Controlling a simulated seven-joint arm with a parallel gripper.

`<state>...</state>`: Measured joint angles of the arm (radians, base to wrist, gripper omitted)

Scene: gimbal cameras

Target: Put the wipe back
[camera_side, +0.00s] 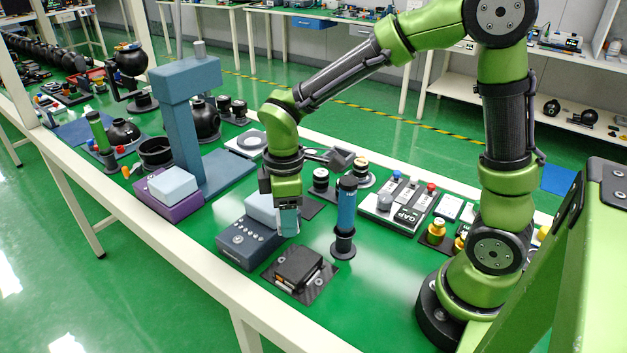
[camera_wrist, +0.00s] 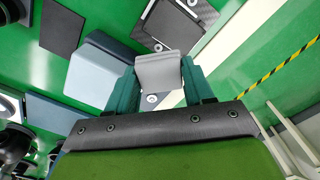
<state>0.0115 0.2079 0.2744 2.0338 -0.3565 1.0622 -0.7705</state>
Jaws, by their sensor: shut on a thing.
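My gripper (camera_side: 288,222) points down over the green bench, beside the blue-grey button box (camera_side: 247,246). In the wrist view its two teal fingers (camera_wrist: 160,82) are shut on a pale grey folded piece, which I take to be the wipe (camera_wrist: 158,68). The wipe hangs between the fingers; in the side view I cannot clearly separate it from the fingertips. A pale blue block (camera_side: 262,206) is on or just behind the button box, partly hidden by my gripper. Another pale blue block (camera_side: 172,184) lies on a purple base (camera_side: 168,208).
A black holder (camera_side: 298,265) stands on a dark mat (camera_side: 325,285) at the front. A blue cylinder (camera_side: 346,205) stands upright on a black base close right of my gripper. A blue-grey column (camera_side: 184,130) rises to the left. Green bench near my base (camera_side: 375,270) is clear.

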